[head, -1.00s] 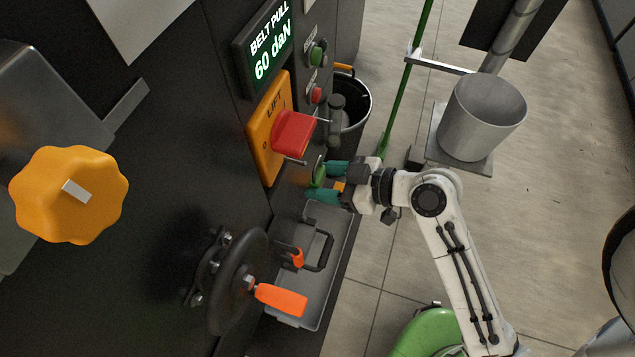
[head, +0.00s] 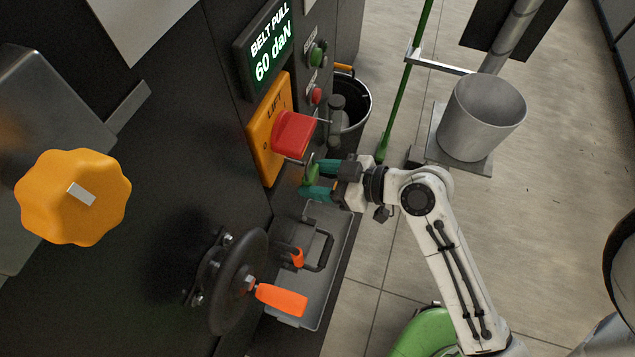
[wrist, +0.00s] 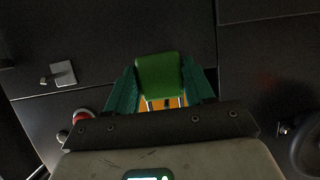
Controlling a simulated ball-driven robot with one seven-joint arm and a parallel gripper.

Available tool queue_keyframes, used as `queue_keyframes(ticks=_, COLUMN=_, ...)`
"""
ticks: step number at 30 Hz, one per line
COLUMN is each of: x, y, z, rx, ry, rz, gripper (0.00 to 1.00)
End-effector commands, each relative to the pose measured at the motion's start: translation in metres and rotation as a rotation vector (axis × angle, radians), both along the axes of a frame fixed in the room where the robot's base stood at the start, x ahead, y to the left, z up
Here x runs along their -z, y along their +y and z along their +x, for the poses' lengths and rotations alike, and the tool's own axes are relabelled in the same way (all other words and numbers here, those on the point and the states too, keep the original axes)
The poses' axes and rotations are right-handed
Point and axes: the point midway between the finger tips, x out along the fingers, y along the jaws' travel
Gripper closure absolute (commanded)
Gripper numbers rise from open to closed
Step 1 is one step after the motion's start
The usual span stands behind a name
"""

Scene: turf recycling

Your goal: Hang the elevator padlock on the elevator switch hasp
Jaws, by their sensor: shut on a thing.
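The orange LIFT plate (head: 262,140) on the dark panel carries a red switch handle (head: 294,134). A thin metal piece (head: 297,161), perhaps the hasp, shows at the handle's lower end. My gripper (head: 317,179) is just below the handle, its teal fingers shut on the green padlock (head: 307,176). In the wrist view the padlock body (wrist: 160,76) sits between the fingers, and its two shackle legs point down the picture toward a patch of orange. The shackle is close to the handle's lower end in the head view; I cannot tell whether it touches the hasp.
A grey tray (head: 338,268) lies below my gripper. A black handwheel (head: 241,283) with an orange grip juts from the panel at lower left. A black bucket (head: 357,97) and a grey cup (head: 482,118) stand beyond. Open floor (head: 565,200) lies to the right.

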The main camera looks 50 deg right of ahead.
Motion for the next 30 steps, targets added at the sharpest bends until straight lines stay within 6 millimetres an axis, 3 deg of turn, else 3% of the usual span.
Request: queue_keyframes(ticks=30, x=0.001, y=0.004, z=0.012, rx=0.001, ry=-0.001, rz=0.000, gripper=0.80)
